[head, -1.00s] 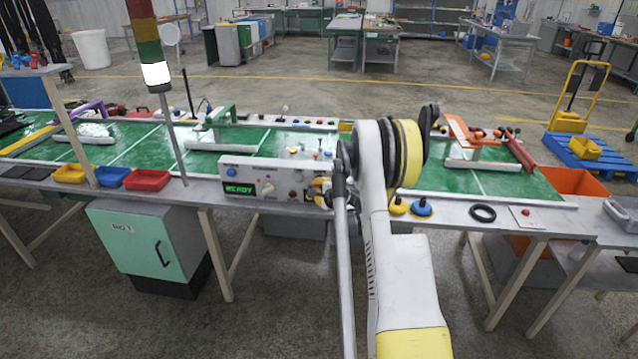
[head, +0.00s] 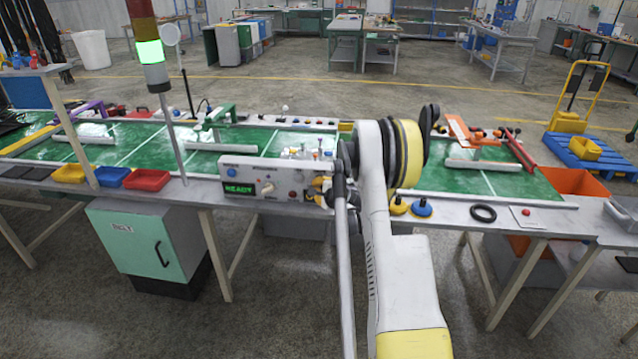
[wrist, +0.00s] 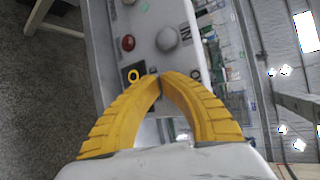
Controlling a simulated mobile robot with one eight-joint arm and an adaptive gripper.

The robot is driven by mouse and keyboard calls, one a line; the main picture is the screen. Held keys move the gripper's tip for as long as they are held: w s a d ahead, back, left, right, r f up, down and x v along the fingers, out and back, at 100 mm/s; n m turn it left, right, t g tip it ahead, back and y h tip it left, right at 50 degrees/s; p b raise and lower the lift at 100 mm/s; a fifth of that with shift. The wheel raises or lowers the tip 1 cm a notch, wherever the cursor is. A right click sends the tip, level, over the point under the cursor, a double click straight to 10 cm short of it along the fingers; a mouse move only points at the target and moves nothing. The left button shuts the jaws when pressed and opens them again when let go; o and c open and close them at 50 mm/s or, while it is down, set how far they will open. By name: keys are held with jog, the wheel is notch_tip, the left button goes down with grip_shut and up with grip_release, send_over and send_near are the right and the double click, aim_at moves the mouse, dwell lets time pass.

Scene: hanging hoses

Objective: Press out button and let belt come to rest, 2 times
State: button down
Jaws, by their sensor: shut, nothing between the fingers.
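The control panel (head: 275,180) stands on the bench front, with a green READY display (head: 239,188), a knob (head: 267,188), a blue button (head: 232,173) and a red button (head: 292,194). My gripper (head: 322,188) is at the panel's right end, its yellow fingers partly hidden by my arm. In the wrist view my gripper (wrist: 160,78) is shut and empty, tips together over the panel face. The red button (wrist: 128,43) and grey knob (wrist: 167,38) show beyond the tips. I cannot tell whether the tips touch a button. The green belt (head: 135,142) runs behind the panel.
A signal tower with a green-lit lamp (head: 151,52) stands left of the panel. Yellow, blue and red bins (head: 147,180) sit on the bench's front left. A black ring (head: 482,212) and round yellow and blue-based pieces lie right of my arm.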

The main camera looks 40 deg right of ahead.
jog(key=shift+s+a, duration=0.5)
jog(key=shift+a, duration=0.15)
jog(key=shift+s+a+b, duration=0.9)
jog(key=shift+s+a, duration=0.7)
jog(key=shift+a, duration=0.2)
dwell(0.9)
